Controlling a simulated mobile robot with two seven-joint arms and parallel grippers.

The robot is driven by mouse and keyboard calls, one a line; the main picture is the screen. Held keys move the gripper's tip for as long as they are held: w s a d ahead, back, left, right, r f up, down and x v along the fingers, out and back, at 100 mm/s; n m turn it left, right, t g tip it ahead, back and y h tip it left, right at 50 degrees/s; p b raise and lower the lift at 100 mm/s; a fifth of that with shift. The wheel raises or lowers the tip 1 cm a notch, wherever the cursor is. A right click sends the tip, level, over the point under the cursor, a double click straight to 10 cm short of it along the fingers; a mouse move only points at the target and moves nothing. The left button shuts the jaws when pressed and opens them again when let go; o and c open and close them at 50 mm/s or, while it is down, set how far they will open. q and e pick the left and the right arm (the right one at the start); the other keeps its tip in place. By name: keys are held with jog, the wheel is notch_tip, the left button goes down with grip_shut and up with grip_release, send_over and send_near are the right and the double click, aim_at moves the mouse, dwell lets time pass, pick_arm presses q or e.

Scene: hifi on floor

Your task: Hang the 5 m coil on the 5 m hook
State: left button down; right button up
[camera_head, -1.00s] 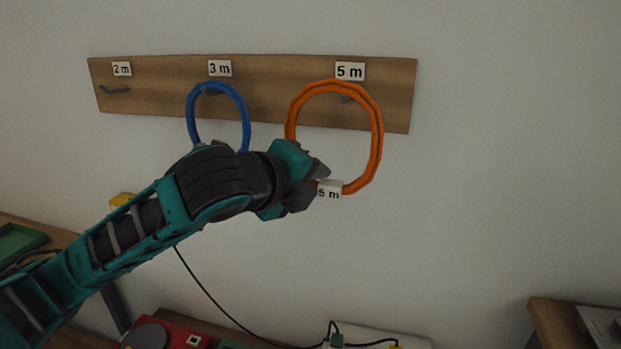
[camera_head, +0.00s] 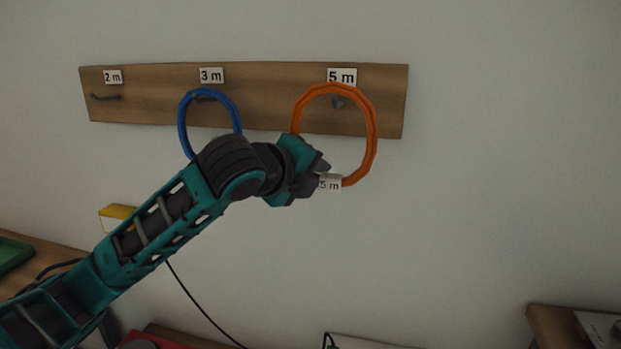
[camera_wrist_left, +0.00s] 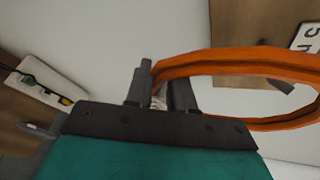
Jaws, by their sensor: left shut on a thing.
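The orange 5 m coil (camera_head: 373,140) is in front of the rack board in the head view, with its tag (camera_head: 329,182) at the bottom. My left gripper (camera_head: 322,174) is shut on the lower left of the coil, by the tag. The 5 m hook (camera_head: 338,103) shows through the ring, below the coil's top and under the "5 m" label (camera_head: 342,76). I cannot tell whether the hook passes through the ring or lies behind it. In the left wrist view the coil (camera_wrist_left: 230,63) extends right from the fingers (camera_wrist_left: 162,92). My right gripper is not in view.
A blue coil (camera_head: 183,124) hangs at the 3 m hook, just left of the orange one. The 2 m hook (camera_head: 105,97) is bare. A yellow-topped box (camera_head: 118,212) and a green tray (camera_head: 14,254) are at lower left. The wall right of the board is clear.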

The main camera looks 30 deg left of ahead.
pick_arm(q)
jog(key=shift+w+a+f, duration=0.2)
jog(key=shift+w+f, duration=0.1)
jog(key=shift+w, duration=0.5)
jog(key=shift+w+a+f, duration=0.25)
jog(key=shift+w+f, duration=0.05)
jog(key=shift+w, duration=0.45)
jog(key=shift+w+a+f, duration=0.2)
jog(key=shift+w+f, duration=0.1)
jog(key=shift+w, duration=0.5)
jog(key=c, duration=0.9)
grip_release()
jog(key=shift+s, duration=0.1)
